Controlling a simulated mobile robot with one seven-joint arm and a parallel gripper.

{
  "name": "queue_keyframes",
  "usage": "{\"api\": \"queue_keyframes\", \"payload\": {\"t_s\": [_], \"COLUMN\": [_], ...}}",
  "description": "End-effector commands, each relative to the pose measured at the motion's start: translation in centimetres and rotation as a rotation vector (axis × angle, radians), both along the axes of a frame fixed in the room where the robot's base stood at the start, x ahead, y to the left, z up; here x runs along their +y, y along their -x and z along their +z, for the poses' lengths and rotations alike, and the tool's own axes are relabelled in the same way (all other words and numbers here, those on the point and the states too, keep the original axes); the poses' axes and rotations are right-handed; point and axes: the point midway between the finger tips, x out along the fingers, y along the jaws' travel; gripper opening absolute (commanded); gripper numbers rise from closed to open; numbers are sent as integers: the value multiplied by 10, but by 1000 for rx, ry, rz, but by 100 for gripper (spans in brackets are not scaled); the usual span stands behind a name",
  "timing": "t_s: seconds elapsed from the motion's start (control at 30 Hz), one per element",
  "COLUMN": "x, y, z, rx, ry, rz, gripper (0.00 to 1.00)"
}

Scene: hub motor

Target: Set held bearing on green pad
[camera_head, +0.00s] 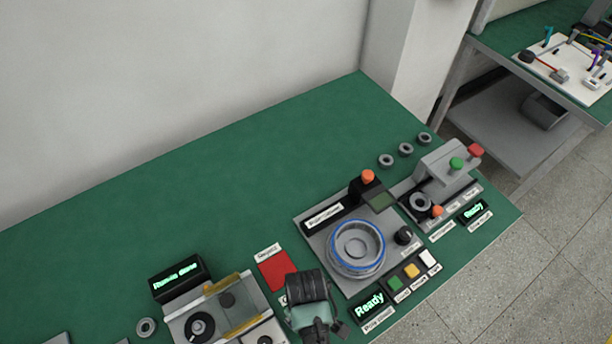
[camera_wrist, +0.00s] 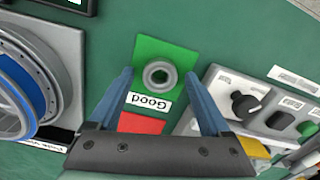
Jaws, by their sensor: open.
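The bearing (camera_wrist: 159,75), a small grey ring, lies flat on the green pad (camera_wrist: 186,58) in the wrist view, close to its middle. A "Good" label lies at the pad's edge. My gripper (camera_wrist: 158,80) is open. Its two blue fingers stand apart on either side of the bearing, with a visible gap to each side, so it holds nothing. In the head view my gripper (camera_head: 314,318) hides the green pad and the bearing.
A red pad (camera_head: 277,276) labelled "Reject" lies beside the green one. A station with a blue-rimmed ring (camera_head: 357,248) stands to its right, and a grey fixture (camera_head: 198,327) to its left. Three loose bearings (camera_head: 405,149) lie at the back right. The table's rear left is clear.

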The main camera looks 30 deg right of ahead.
Motion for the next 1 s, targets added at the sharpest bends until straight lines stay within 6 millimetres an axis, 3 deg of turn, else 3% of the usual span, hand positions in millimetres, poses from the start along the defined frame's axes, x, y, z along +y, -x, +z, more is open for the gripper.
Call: {"api": "queue_keyframes", "payload": {"t_s": [0.27,0.5,0.7,1.0], "x": [0,-1,0,0], "y": [-1,-2,-1,0], "z": [27,78,111,123], "rx": [-3,-6,-2,1], "ry": [1,2,1,0], "rz": [1,0,0,0], "gripper": [82,82,82,82]}}
